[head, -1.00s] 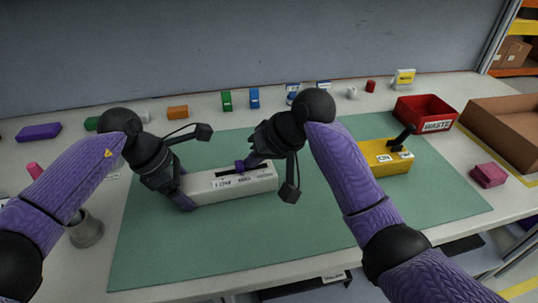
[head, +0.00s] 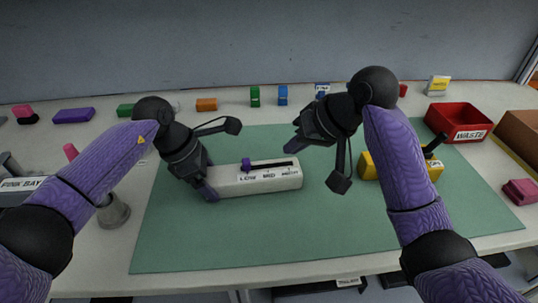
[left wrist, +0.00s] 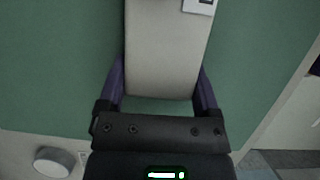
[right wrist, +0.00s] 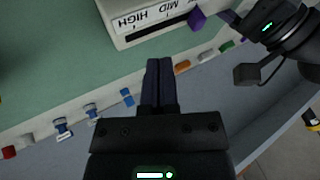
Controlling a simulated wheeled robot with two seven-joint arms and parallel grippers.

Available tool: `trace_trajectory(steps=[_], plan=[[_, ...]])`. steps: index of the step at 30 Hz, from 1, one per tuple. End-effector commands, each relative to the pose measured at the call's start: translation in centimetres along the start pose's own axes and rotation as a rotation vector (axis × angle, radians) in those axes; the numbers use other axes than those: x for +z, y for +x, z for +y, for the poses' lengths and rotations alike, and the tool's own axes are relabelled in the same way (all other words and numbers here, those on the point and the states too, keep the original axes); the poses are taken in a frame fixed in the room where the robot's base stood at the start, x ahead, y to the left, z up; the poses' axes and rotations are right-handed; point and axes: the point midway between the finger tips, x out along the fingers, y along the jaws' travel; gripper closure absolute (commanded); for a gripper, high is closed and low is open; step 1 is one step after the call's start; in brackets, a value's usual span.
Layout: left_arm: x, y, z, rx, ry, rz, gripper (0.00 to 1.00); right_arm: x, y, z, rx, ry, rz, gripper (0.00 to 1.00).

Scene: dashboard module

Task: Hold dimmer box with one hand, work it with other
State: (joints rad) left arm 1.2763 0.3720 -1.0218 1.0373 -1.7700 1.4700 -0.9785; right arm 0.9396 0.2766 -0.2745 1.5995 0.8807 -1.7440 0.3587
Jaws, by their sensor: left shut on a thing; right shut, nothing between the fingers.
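The dimmer box (head: 270,181) is a long pale box on the green mat, with a dark slot and the marks LOW, MID and HIGH. Its purple slider knob (head: 247,164) stands at the LOW end of the slot. My left gripper (head: 208,190) is shut on the left end of the box; the left wrist view shows its fingers on both sides of the box (left wrist: 165,55). My right gripper (head: 292,142) is shut and empty, above and behind the HIGH end, apart from the knob. The right wrist view shows its closed fingertips (right wrist: 160,65) and the knob (right wrist: 197,19).
A yellow box with a black lever (head: 432,148) stands to the right, partly behind my right arm. A red WASTE bin (head: 460,120) is at the back right. Several small coloured blocks line the back. The front of the green mat (head: 260,240) is clear.

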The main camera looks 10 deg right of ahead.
Motion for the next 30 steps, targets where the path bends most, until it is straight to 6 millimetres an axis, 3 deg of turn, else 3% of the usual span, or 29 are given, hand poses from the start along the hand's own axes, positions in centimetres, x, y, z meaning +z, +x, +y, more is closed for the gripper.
trace_trajectory(steps=[3,6,15,16,18,26,30], plan=[[-0.1,0.0,0.0,0.0,-0.001,0.001,1.0,-0.1,-2.9,0.1,0.003,-0.002,0.004,1.0],[-0.1,0.0,0.0,0.0,-0.001,0.001,1.0,-0.1,-4.4,0.1,0.001,0.0,0.002,1.0],[-0.1,0.0,0.0,0.001,-0.002,0.001,1.0,0.0,-5.1,0.1,0.002,0.001,-0.001,1.0],[-0.1,0.0,0.0,0.001,-0.002,0.001,0.16,0.0,-5.1,0.1,0.002,0.002,-0.001,1.0],[-0.1,0.0,0.0,0.001,-0.002,0.002,0.01,0.0,-5.1,0.1,0.002,0.002,-0.001,1.0],[-0.1,-0.3,0.1,0.002,-0.002,0.001,0.0,0.0,-5.0,0.1,0.002,0.002,0.0,1.0],[-0.1,-3.1,0.1,0.005,-0.002,0.002,0.0,0.0,-5.0,0.1,0.002,0.002,0.0,1.0]])
